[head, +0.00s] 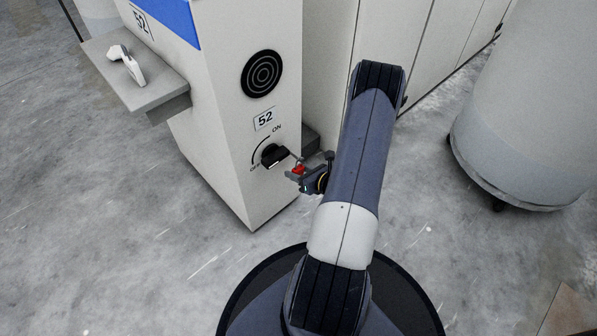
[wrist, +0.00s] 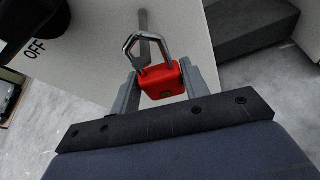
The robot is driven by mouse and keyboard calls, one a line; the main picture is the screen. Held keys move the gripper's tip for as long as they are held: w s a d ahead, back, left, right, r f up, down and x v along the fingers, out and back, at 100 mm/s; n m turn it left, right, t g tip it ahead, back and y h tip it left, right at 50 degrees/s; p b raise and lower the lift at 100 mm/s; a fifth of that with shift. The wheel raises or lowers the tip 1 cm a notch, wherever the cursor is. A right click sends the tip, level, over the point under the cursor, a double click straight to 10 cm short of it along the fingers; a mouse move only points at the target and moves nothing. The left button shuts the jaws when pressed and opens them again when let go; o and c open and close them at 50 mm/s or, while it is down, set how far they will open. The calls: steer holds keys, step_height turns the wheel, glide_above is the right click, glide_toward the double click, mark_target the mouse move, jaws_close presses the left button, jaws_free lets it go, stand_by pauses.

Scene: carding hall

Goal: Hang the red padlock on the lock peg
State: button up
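The red padlock (wrist: 162,82) sits between the two fingers of my gripper (wrist: 165,88), which is shut on its body. Its steel shackle points up and away from me, toward the cabinet face. A thin grey peg (wrist: 143,20) sticks out from that face, and its end overlaps the shackle in the wrist view. I cannot tell whether the peg passes through the shackle or lies behind it. In the head view the padlock (head: 298,170) shows as a small red spot at my gripper (head: 300,174), just right of the black rotary switch.
The black ON/OFF switch (head: 274,155) is close left of the padlock; its knob also fills the wrist view's upper left (wrist: 32,22). A grey shelf (head: 160,92) holds a white handheld device (head: 127,65). A large pale drum (head: 530,120) stands right. Open floor lies left.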

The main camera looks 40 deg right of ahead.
steer(key=o, duration=0.4)
steer(key=shift+s, duration=0.1)
steer(key=shift+p+v, duration=1.85)
steer(key=shift+v, duration=3.45)
steer(key=b+x, duration=0.3)
steer(key=x, duration=0.7)
steer(key=shift+w+r, duration=0.1)
steer(key=shift+w, duration=0.15)
steer(key=shift+s+r, duration=0.1)
steer(key=shift+s, duration=0.15)
